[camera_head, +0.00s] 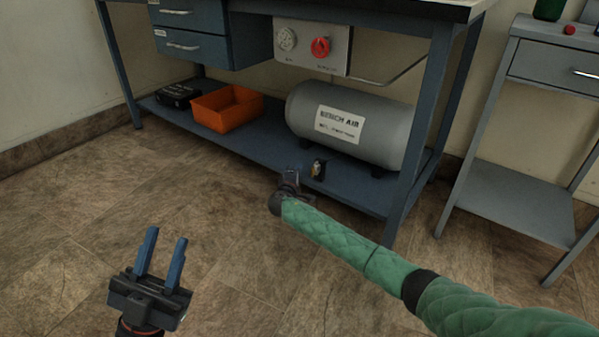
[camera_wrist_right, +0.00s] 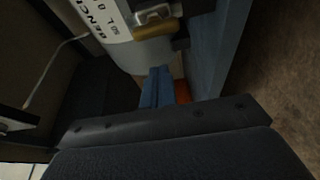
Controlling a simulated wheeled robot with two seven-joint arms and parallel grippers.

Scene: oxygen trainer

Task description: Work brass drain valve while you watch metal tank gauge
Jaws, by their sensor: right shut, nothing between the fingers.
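A grey tank (camera_head: 375,125) with a white "BENCH AIR" label lies on the bench's lower shelf. A small brass fitting on a dark block, seemingly the drain valve (camera_head: 317,169), is below its front. In the right wrist view a brass bar (camera_wrist_right: 157,29) with a silver part shows beside the tank. My right gripper (camera_head: 292,176) is just left of the fitting, apart from it as far as I can tell. Its blue fingers (camera_wrist_right: 157,86) are together and empty. A round pale dial (camera_head: 287,39) is on the panel above; its reading is illegible. My left gripper (camera_head: 166,240) is open and empty over the floor.
A red knob (camera_head: 320,47) is beside the dial. An orange bin (camera_head: 226,108) and a black case (camera_head: 178,95) stand on the shelf (camera_head: 262,150). A bench leg (camera_head: 412,150) is right of the tank. A grey side table (camera_head: 515,205) stands further right.

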